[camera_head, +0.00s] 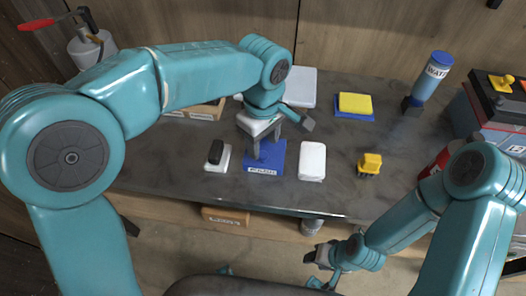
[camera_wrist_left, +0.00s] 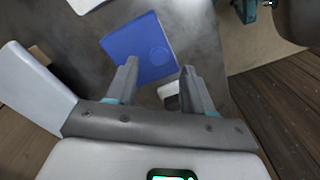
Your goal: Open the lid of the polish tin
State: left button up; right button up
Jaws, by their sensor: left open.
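No polish tin can be made out with certainty. A flat blue square with a label (camera_head: 264,160) lies on the dark table. In the left wrist view the blue square (camera_wrist_left: 122,43) carries a faint blue round shape (camera_wrist_left: 158,56); I cannot tell whether it is a tin or a marking. My left gripper (camera_head: 267,147) points down above the blue square, open, with nothing visible between its fingers. The fingers (camera_wrist_left: 160,66) also show in the left wrist view. My right gripper (camera_head: 318,256) is low in front of the table edge; its fingers are unclear.
A dark brush on a white block (camera_head: 223,160) and a white block (camera_head: 312,169) flank the blue square. A yellow sponge (camera_head: 355,102), a bottle (camera_head: 433,76) and a yellow toy (camera_head: 370,163) stand right. A red object (camera_head: 434,162) is partly hidden by my right arm.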

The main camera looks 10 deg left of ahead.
aim_at(263, 154)
pick_arm(q)
jog(key=shift+f, duration=2.1)
grip_shut()
jog(key=w+r+g+p, duration=0.1)
jog(key=p, duration=0.3)
jog(key=w+r+g+p, duration=0.1)
jog(key=g+p, duration=0.1)
jog(key=p, duration=0.2)
jog(key=shift+r+p, duration=0.3)
jog(key=shift+r, duration=0.05)
jog(key=shift+w+r+p, duration=0.55)
jog(key=shift+w+p, duration=0.3)
jog(key=shift+p, duration=0.05)
jog(key=shift+w, duration=0.2)
